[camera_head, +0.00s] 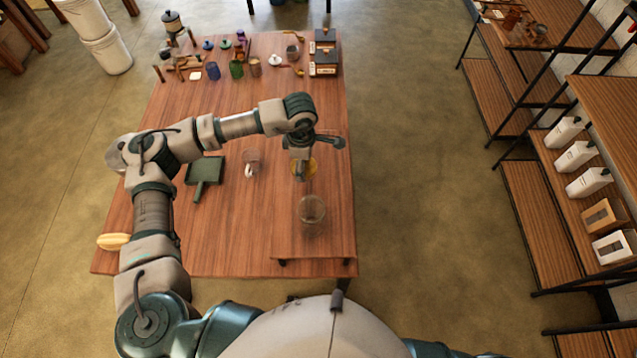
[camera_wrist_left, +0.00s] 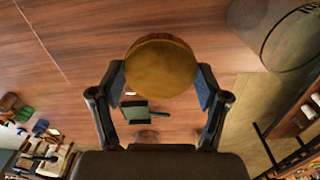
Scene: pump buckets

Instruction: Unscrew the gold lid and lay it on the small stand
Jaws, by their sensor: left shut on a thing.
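The gold lid (camera_head: 312,166) is between the fingers of my left gripper (camera_head: 303,173), above the right part of the table. In the left wrist view the round gold lid (camera_wrist_left: 160,68) fills the space between both fingertips of the gripper (camera_wrist_left: 160,85), with a finger against each side. A clear glass jar (camera_head: 312,210) stands nearer the front, apart from the lid, and its top looks uncovered. A low wooden stand (camera_head: 300,245) with short dark legs is at the table's front right, under or beside the jar. My right gripper is not in view.
A green dustpan-like tool (camera_head: 205,170) and a clear mug (camera_head: 251,160) lie left of the gripper. A yellow sponge-like item (camera_head: 113,241) is at the front left edge. Several small jars, tools and dark boxes (camera_head: 324,55) crowd the table's far end. The middle front is clear.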

